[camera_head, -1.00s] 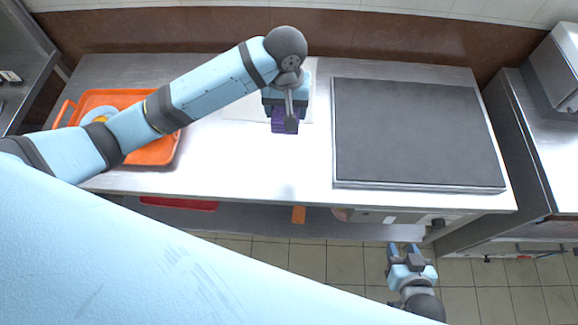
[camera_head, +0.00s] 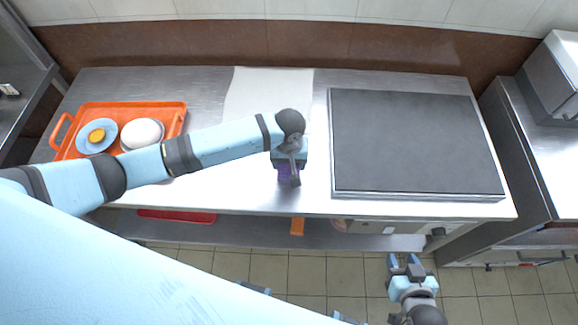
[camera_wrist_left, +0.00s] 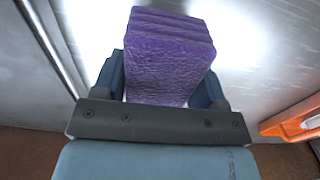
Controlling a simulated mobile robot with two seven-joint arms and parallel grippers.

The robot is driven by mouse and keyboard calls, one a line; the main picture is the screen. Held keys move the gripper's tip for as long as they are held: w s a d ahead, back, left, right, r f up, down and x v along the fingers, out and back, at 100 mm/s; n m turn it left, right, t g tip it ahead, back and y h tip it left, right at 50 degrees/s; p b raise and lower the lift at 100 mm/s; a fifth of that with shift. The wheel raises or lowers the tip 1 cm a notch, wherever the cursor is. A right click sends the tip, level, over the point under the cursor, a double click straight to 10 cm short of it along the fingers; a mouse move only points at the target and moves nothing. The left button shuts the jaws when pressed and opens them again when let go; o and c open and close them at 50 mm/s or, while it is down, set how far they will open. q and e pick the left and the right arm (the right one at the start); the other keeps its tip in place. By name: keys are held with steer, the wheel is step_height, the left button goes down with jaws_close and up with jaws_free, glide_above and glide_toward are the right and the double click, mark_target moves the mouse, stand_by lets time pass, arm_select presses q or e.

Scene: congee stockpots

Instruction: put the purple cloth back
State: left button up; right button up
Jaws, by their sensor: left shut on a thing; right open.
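The purple cloth (camera_head: 284,174) is a folded, layered block held in my left gripper (camera_head: 288,178), over the front part of the steel counter. In the left wrist view the cloth (camera_wrist_left: 170,58) sits between the two fingers of the left gripper (camera_wrist_left: 160,85), which is shut on it. The head view does not show clearly whether the cloth touches the counter. My right gripper (camera_head: 404,262) is open and empty, in front of the counter above the tiled floor.
A pale flat sheet (camera_head: 262,92) lies at the back of the counter. A dark griddle plate (camera_head: 415,140) is to the right. An orange tray (camera_head: 170,108) at left holds a blue plate (camera_head: 84,144) and a white round item (camera_head: 142,132). The counter front is bare.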

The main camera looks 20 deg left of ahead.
mark_target(289, 168)
arm_select(q)
step_height(289, 168, down, 3)
steer(key=shift+r, duration=0.1)
steer(key=shift+f, duration=0.25)
steer(key=shift+f, duration=0.15)
steer(key=o, duration=0.8)
steer(key=shift+o, duration=0.2)
